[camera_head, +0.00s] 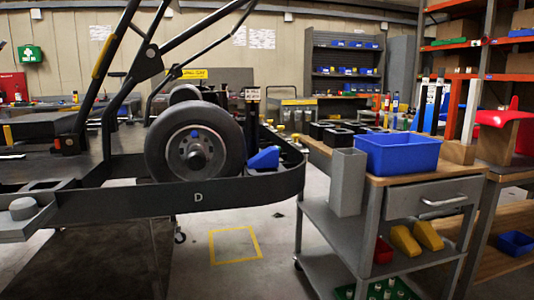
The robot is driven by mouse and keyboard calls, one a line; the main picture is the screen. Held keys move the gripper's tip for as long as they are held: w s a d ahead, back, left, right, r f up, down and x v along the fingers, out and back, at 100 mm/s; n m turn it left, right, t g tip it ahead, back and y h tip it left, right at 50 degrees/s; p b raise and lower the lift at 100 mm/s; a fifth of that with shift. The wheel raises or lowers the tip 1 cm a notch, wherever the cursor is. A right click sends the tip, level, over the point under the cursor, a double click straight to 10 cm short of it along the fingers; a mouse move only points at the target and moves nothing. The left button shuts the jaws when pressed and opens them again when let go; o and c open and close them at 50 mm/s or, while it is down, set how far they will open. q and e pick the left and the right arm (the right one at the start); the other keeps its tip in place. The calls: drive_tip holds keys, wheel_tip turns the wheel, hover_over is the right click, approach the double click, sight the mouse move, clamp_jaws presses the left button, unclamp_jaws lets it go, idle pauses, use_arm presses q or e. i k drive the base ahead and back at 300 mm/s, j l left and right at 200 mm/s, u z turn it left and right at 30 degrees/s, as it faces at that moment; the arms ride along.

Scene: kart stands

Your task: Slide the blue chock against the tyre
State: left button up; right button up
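The blue chock (264,158) is a wedge resting on the dark stand (172,203) marked "D", just right of the black tyre (228,132). Its low end points left toward the tyre and its tall end is on the right. Its left tip appears very close to the tyre's right side; I cannot tell whether they touch. The tyre stands upright on the stand, with a dark hub and a small blue spot on its wheel. The chock's lower part is partly hidden by the stand's front rail. Neither of my grippers is in view.
A grey trolley (428,194) stands at the right, carrying a blue bin (397,153) and several dark boxes. Dark slanted bars (150,62) rise above the stand left of the tyre. A yellow floor square (235,245) lies on open floor in front.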

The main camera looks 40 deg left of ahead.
sight(268, 158)
drive_tip(key=l+u, duration=0.1)
drive_tip(key=u, duration=0.4)
drive_tip(key=i+l+u, duration=0.1)
drive_tip(key=u, duration=0.35)
drive_tip(key=l+u, duration=0.1)
drive_tip(key=u, duration=0.4)
drive_tip(key=l+u, duration=0.15)
drive_tip(key=u, duration=0.35)
drive_tip(key=l+u, duration=0.35)
drive_tip(key=l, duration=0.2)
drive_tip(key=k+l+u, duration=0.2)
drive_tip(key=l+u, duration=0.15)
drive_tip(key=l, duration=0.15)
drive_tip(key=k+l, duration=0.15)
drive_tip(key=l, duration=0.25)
drive_tip(key=k+l, duration=0.1)
drive_tip(key=l, duration=0.3)
drive_tip(key=u, duration=0.05)
